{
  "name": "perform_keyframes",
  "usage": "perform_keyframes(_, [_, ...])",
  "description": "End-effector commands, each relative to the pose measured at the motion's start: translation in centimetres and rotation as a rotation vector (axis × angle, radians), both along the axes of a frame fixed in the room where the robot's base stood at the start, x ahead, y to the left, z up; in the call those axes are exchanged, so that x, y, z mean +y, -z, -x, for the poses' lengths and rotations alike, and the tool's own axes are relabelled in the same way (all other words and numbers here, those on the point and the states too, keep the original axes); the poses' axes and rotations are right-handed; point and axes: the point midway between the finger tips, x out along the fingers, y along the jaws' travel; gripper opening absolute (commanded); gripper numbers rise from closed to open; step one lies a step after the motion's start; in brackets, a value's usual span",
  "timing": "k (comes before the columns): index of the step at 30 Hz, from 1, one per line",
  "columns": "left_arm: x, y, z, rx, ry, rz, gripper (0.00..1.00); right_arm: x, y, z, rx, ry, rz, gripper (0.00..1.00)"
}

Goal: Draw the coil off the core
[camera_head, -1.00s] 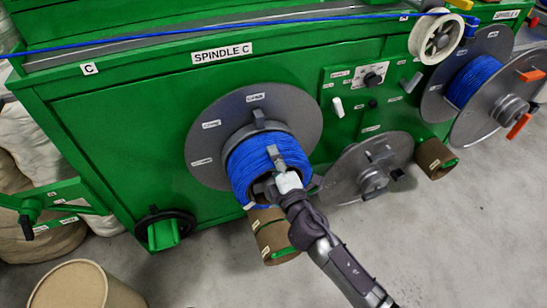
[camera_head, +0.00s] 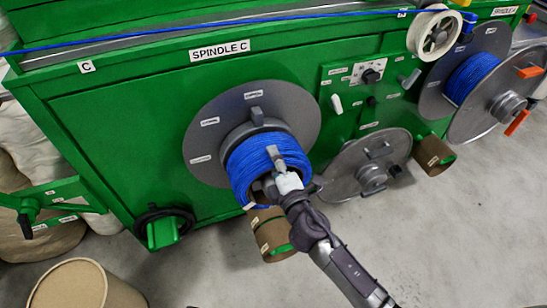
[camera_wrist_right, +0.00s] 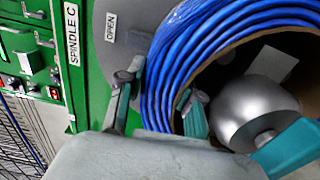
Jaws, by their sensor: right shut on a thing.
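A blue cable coil (camera_head: 248,168) sits on spindle C in front of a large grey round flange (camera_head: 205,125). Its windings also fill the top of the right wrist view (camera_wrist_right: 158,75). My right gripper (camera_head: 288,184) is at the coil's front, on its right side. In the wrist view, one finger (camera_wrist_right: 125,98) is outside the windings and the other inside the ring, so the gripper is shut on the coil's wall. A silver rounded core end (camera_wrist_right: 250,108) shows inside the coil. The gripper and arm hide part of the coil's front. My left gripper is out of view.
A green cabinet (camera_head: 110,120) stands behind the coil. An empty grey reel disc (camera_head: 345,175) and cardboard tubes (camera_head: 272,240) are close to the right arm. A second blue cable reel (camera_head: 468,78) is at the far right. Grey floor in front is largely clear.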

Motion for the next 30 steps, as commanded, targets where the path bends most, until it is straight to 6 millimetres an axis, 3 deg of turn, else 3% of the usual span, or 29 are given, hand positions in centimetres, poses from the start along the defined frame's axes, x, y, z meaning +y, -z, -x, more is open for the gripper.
perform_keyframes(16, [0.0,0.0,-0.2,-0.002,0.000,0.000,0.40,0.0,-0.4,0.2,-0.007,-0.001,-0.002,0.00])
perform_keyframes(30, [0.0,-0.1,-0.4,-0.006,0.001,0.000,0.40,-0.8,-0.4,2.5,-0.006,-0.001,-0.003,0.00])
